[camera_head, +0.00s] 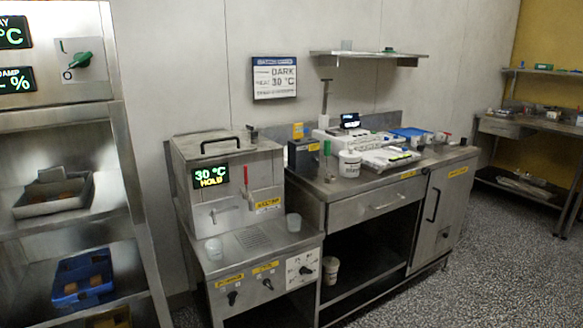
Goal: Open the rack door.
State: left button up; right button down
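A steel rack (124,150) stands at the left edge of the head view, cut off by the frame. Its top panel has a green knob (81,60) and two green-lit displays. Its shelves show directly: a grey tray (22,211) with brown pieces is on the upper one, and a blue crate (67,297) is lower down. I cannot make out a door leaf or handle on this rack; a clear door cannot be ruled out. Neither of my grippers is in view.
A steel tempering machine (265,178) showing 30 °C stands right of the rack. Beside it is a workbench (330,188) with a drawer, a closed cabinet door (446,210) and several items on top. A wall shelf (350,55) hangs above. The speckled floor (500,260) at right is clear.

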aim_at(114, 111)
jog(key=u, duration=1.4)
